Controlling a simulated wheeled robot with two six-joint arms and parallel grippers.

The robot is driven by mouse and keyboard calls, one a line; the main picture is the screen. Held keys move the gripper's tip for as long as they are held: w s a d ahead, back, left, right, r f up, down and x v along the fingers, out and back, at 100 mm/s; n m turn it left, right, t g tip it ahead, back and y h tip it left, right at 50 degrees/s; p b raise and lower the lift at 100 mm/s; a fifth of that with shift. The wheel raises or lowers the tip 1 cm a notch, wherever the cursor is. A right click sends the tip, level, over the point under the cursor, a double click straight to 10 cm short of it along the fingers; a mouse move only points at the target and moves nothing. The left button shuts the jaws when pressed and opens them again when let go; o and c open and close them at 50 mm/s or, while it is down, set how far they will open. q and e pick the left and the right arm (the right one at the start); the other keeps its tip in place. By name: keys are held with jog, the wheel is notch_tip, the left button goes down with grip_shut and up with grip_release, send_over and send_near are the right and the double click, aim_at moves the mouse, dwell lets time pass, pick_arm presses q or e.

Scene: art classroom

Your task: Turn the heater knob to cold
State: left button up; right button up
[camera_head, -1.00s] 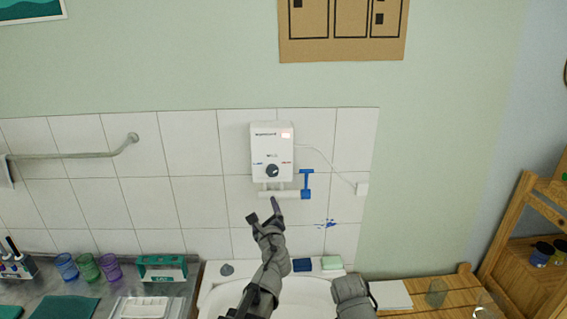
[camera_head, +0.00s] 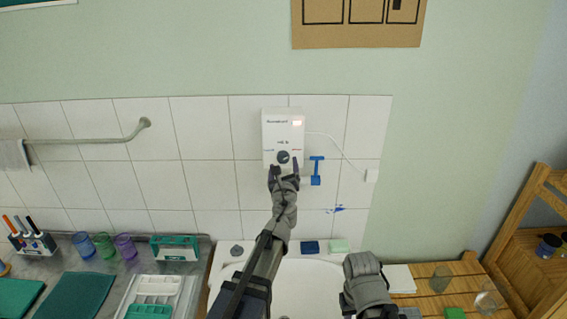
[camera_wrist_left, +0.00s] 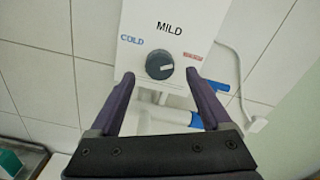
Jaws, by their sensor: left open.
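The white heater (camera_head: 283,128) hangs on the tiled wall, and its body also fills the top of the left wrist view (camera_wrist_left: 170,25). Its round dark knob (camera_wrist_left: 159,65) carries a pale pointer mark, pointing right. "COLD" in blue is at the knob's upper left, "MILD" above it and a red label at its upper right. My left gripper (camera_head: 284,168) is open just below the knob, its fingers on either side of and short of it in the left wrist view (camera_wrist_left: 160,85). My right arm (camera_head: 366,285) is low at the right; its jaws are not clearly visible.
A white cable runs right to a socket (camera_head: 371,175). Below are a white basin (camera_head: 308,285), a sponge (camera_head: 339,245) and several cups at the left.

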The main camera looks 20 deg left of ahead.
aim_at(283, 158)
pick_arm(q)
jog(key=x, duration=0.3)
jog(key=shift+s, duration=0.1)
jog(key=shift+c, duration=0.4)
grip_shut()
